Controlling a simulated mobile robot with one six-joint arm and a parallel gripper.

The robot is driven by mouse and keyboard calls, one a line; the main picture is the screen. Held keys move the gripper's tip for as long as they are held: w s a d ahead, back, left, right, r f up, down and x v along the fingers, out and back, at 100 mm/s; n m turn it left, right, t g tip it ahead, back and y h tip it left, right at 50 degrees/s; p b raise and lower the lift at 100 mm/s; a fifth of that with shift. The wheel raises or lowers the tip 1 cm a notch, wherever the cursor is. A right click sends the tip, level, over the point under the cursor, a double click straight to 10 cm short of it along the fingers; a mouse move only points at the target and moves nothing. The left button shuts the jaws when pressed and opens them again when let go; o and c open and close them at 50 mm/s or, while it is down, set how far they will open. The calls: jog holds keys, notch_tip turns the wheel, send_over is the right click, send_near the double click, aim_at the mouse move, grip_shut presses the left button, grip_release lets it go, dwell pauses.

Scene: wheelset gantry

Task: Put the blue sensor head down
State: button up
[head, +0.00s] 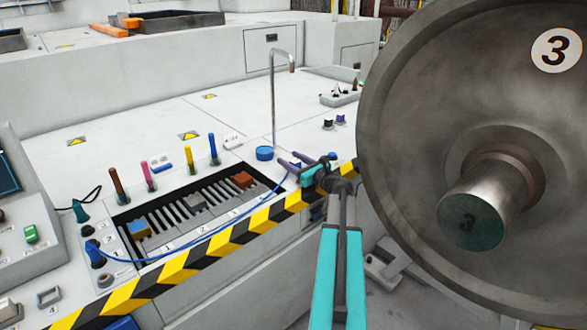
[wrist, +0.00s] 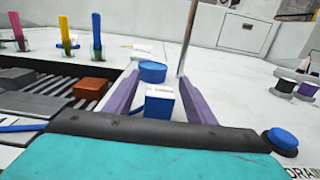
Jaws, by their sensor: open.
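The blue sensor head (wrist: 160,104), a small box with a pale printed top, sits between the purple fingers of my gripper (wrist: 159,79) in the wrist view. A narrow gap shows on each side of it, so the gripper is open around it. It appears to rest on the pale bench top, but its underside is hidden. In the head view my gripper (head: 294,160) is low over the bench beside the slotted tray, and the sensor head is mostly hidden there. A blue cable (head: 215,258) runs from a blue plug (head: 95,254) towards the gripper.
A round blue cap (head: 264,153) and a thin upright metal pipe (head: 273,100) stand just beyond the gripper. The slotted tray (head: 165,253) with coloured blocks lies left. A large wheel (head: 420,150) stands close on the right. A blue button (wrist: 282,138) is near the gripper's right side.

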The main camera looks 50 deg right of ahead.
jog(key=shift+w, duration=0.8)
grip_shut()
jog(key=shift+r, duration=0.15)
